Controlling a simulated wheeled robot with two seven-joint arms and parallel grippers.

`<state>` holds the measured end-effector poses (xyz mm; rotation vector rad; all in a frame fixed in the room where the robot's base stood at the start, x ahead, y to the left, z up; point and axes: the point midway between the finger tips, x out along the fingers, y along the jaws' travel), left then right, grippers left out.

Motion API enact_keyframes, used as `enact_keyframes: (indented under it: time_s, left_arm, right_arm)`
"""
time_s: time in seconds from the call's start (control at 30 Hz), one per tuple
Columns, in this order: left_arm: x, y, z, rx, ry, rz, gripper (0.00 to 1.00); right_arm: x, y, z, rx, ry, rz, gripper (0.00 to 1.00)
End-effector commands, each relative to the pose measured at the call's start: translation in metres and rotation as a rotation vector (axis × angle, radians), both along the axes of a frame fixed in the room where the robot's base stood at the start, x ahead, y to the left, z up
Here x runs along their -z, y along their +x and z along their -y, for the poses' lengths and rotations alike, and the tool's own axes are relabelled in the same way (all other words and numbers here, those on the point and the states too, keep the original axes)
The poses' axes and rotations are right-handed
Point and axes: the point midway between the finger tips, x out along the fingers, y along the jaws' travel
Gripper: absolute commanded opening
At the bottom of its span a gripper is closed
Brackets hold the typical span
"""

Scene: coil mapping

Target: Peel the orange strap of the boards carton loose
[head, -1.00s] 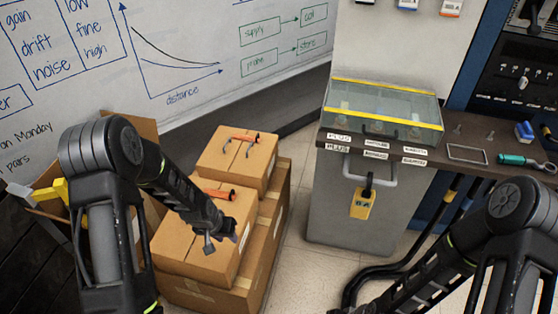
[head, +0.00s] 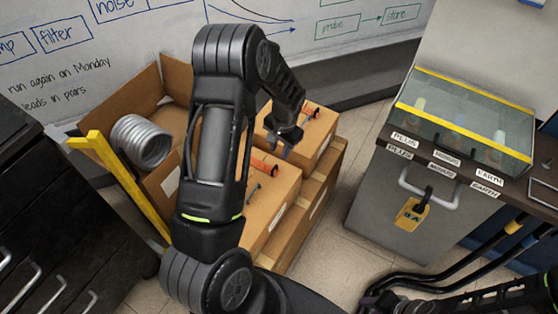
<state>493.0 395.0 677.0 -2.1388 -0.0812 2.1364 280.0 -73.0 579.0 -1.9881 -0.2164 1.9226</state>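Two closed brown cartons sit on a larger carton: a nearer carton (head: 278,200) and a farther carton (head: 318,135). Each bears an orange piece and a thin dark curved piece on top: one orange piece (head: 264,162) on the nearer, one (head: 311,108) on the farther. I cannot read which is the boards carton. My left gripper (head: 284,146) hangs over the cartons, between the two orange pieces in the picture, apparently holding nothing; its finger opening is unclear. My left arm hides part of the nearer carton. My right gripper (head: 368,299) is low, beside dark hoses, its fingers unclear.
An open carton (head: 160,80) with a silver coiled duct (head: 141,141) stands left, behind a yellow bar (head: 122,180). A dark drawer cabinet (head: 60,220) is at far left. A grey cabinet (head: 385,195) bears a glass-lidded box (head: 460,120). Floor shows between cartons and cabinet.

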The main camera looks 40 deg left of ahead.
Motion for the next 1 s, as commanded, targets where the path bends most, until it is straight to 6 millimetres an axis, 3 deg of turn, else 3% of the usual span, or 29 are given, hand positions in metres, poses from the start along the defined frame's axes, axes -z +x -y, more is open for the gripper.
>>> enact_keyframes:
  time_s: [0.27,0.63,1.0]
  left_arm:
    - [0.018,-0.001,-0.002,-0.001,-0.001,-0.002,0.32]
    - [0.070,0.000,-0.008,-0.001,-0.001,0.000,0.32]
    - [0.078,0.001,-0.009,-0.001,-0.001,0.002,0.32]
  right_arm:
    - [-0.001,0.000,0.000,0.000,0.000,0.000,0.36]
    - [-0.004,0.000,0.000,0.000,0.000,0.000,0.36]
    - [-0.004,0.000,0.000,0.000,0.000,0.000,0.36]
